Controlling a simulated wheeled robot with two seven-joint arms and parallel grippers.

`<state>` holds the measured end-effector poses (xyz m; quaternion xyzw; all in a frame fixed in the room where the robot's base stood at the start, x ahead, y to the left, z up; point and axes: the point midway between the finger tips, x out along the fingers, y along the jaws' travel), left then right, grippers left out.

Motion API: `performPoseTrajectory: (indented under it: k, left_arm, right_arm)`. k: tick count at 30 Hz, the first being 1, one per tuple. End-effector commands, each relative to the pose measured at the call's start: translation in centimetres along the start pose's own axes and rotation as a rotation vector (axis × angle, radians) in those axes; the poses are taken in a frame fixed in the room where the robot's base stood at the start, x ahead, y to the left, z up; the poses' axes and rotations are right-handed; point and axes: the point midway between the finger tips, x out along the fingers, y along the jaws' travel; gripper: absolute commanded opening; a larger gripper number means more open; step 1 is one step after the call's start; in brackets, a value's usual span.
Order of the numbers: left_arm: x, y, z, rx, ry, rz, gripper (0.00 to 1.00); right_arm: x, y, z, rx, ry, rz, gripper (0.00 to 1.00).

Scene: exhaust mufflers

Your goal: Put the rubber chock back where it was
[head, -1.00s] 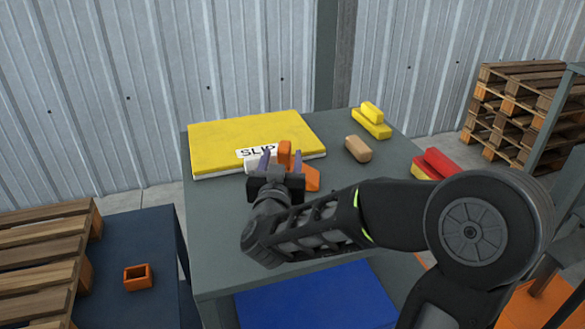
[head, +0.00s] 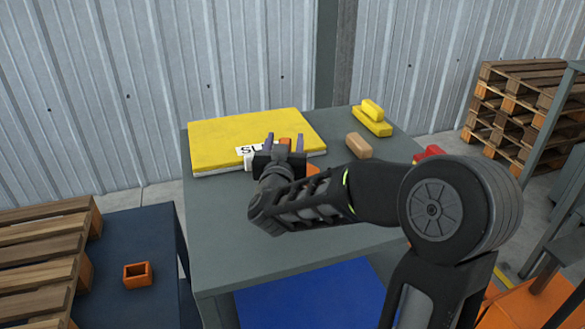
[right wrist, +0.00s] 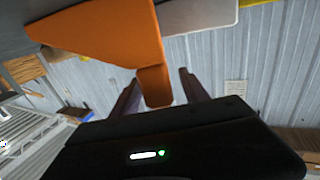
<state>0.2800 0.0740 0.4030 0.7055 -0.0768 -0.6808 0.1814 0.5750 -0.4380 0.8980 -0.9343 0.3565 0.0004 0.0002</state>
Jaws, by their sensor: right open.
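An orange wedge-shaped piece, which looks like the rubber chock (head: 313,169), is on the grey table by the front edge of the yellow slab. Most of it is hidden behind my right gripper (head: 284,143) in the head view. In the right wrist view the orange chock (right wrist: 105,35) is large, and its narrow block-like part lies between the two fingers of my right gripper (right wrist: 157,84). The fingers are apart, one on each side of it, with gaps showing. My left gripper is not in view.
The yellow slab (head: 240,130) with a partly hidden "SLIP" label covers the table's back left. A tan block (head: 359,146), yellow blocks (head: 371,121) and a red piece (head: 430,152) are to the right. The grey table's (head: 222,240) front left is clear.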

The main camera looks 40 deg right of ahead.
Motion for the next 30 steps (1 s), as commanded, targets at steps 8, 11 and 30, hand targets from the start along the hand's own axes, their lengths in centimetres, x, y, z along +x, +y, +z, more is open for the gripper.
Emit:
performPoseTrajectory:
  k: [8,11,30]
  left_arm:
    - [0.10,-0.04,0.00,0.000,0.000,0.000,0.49]
    - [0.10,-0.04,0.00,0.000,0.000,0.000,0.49]
    - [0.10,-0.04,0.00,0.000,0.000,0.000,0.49]
  right_arm:
    - [1.57,0.03,-0.01,-0.001,0.001,0.000,0.53]
    - [1.55,0.03,-0.02,-0.001,0.001,0.000,0.53]
    - [1.52,0.03,-0.02,-0.001,0.001,0.000,0.31]
